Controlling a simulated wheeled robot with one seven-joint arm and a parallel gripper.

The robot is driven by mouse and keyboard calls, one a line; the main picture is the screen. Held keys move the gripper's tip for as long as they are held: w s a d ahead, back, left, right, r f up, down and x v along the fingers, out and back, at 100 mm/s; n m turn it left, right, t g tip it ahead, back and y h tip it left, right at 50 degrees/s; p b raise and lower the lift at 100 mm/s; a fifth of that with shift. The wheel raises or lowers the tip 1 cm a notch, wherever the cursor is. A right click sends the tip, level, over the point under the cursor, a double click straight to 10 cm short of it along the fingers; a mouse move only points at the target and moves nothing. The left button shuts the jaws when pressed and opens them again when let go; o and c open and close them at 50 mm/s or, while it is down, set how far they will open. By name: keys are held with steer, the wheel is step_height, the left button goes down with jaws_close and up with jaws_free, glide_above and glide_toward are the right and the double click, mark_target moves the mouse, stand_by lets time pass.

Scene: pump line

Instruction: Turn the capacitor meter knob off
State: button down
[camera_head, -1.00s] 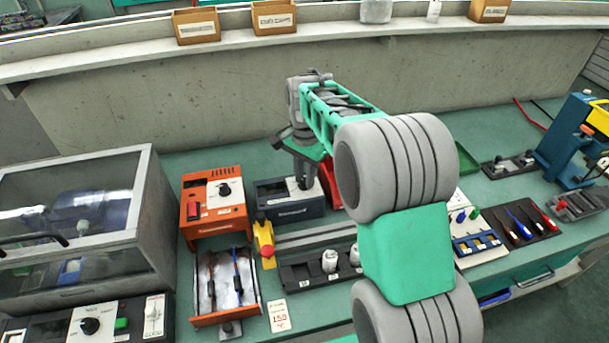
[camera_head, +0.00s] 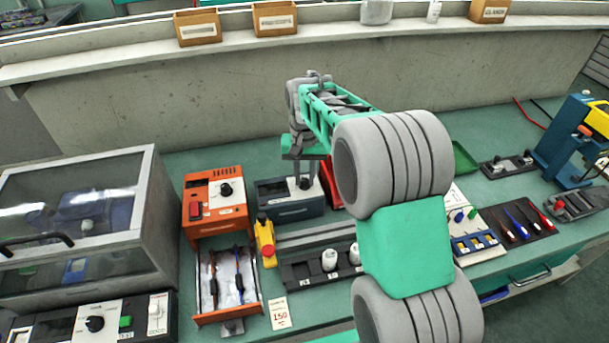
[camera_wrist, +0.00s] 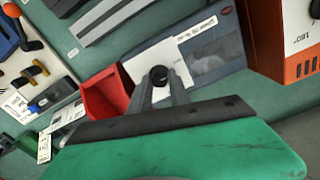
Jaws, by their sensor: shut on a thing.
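The capacitor meter is a dark blue-grey box (camera_head: 291,207) with a pale face, on the bench right of the orange box. In the wrist view the meter (camera_wrist: 208,62) shows a white label panel and a grey window. Its black round knob (camera_wrist: 158,76) sits on the white panel between my fingertips. My gripper (camera_head: 304,183) reaches down onto the meter's right part. In the wrist view my gripper (camera_wrist: 160,88) is shut on the knob, one finger on each side. The knob's pointer setting cannot be read.
An orange box (camera_head: 214,202) with a knob and open drawer stands left of the meter. A red bin (camera_head: 330,184) is close on its right. A yellow device with a red button (camera_head: 265,240) stands in front. A glass-lidded case (camera_head: 80,215) fills the left.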

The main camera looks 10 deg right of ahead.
mark_target(305, 179)
stand_by(0.4)
steer(key=c, duration=1.2)
jaws_free()
step_height(305, 179, up, 8)
steer(key=shift+f, duration=0.1)
steer(key=s+f+n+t, duration=0.3)
steer(key=s, duration=1.8)
steer(key=shift+s+a, duration=0.2)
steer(key=shift+s, duration=0.05)
